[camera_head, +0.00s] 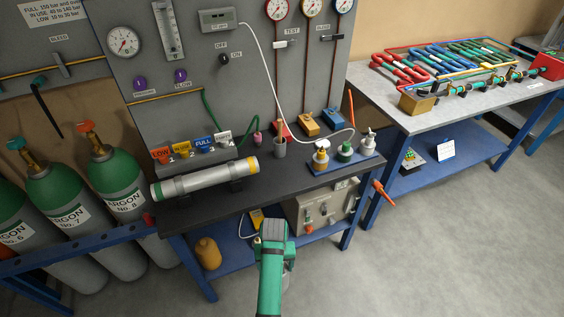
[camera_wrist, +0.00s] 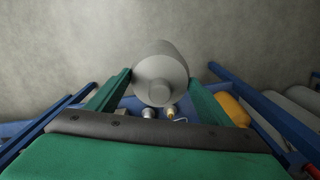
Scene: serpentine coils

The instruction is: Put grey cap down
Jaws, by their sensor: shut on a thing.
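The grey cap (camera_wrist: 160,72) is a round, light grey piece with a smaller knob facing the camera in the wrist view. My gripper (camera_wrist: 160,84) is shut on it, with one green finger on each side. In the head view my gripper (camera_head: 273,232) is in front of the dark bench (camera_head: 285,170), near its front edge. The cap cannot be made out clearly there, as the green wrist covers most of that area. In the wrist view, floor and blue bench framing lie beyond the cap.
A grey tube (camera_head: 205,180) with green and yellow bands lies on the bench at left. A blue stand (camera_head: 346,163) with several fittings is at right. The bench between is clear. Argon cylinders (camera_head: 115,180) stand at left.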

